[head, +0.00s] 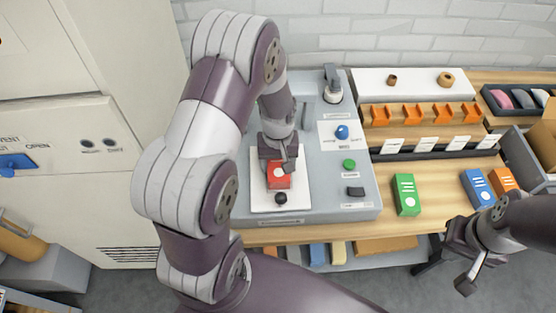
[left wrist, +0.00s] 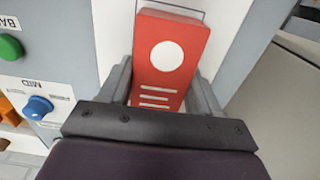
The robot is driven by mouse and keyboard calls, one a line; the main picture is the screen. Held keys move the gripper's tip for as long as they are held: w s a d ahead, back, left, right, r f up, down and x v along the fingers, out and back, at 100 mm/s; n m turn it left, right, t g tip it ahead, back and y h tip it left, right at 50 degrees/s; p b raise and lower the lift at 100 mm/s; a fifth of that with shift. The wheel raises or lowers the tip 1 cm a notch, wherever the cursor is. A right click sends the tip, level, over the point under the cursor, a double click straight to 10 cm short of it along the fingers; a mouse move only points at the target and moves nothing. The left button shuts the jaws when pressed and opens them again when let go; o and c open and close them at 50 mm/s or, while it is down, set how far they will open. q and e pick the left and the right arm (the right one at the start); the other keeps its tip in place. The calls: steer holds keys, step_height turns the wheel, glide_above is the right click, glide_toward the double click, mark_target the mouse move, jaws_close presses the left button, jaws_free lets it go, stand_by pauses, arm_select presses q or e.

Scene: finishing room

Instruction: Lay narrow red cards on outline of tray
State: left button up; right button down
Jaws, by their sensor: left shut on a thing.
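A narrow red card box (head: 279,176) with a white dot is in my left gripper (head: 277,162), over the white tray (head: 262,206) of the grey machine. In the left wrist view the red card (left wrist: 168,60) lies between the two fingers of the gripper (left wrist: 165,85), its dot and white lines facing the camera. Part of a thin outline (left wrist: 172,8) shows on the white tray beyond the card's far end. Whether the card touches the tray I cannot tell. My right gripper (head: 465,262) is at the lower right, away from the tray, its fingers apart and empty.
A green box (head: 406,195), a blue box (head: 478,189) and an orange box (head: 503,181) stand on the wooden bench to the right. The machine has a blue knob (head: 342,132), a green button (head: 349,164) and a black knob (head: 281,198) near the tray's front.

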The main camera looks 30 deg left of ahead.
arm_select(q)
steer(key=shift+d, duration=0.1)
stand_by(0.3)
steer(key=o, duration=1.4)
steer(key=shift+r, duration=0.1)
steer(key=shift+r+p, duration=1)
steer(key=shift+p, duration=0.05)
step_height(320, 180, up, 6)
steer(key=p, duration=0.5)
steer(key=shift+r, duration=0.1)
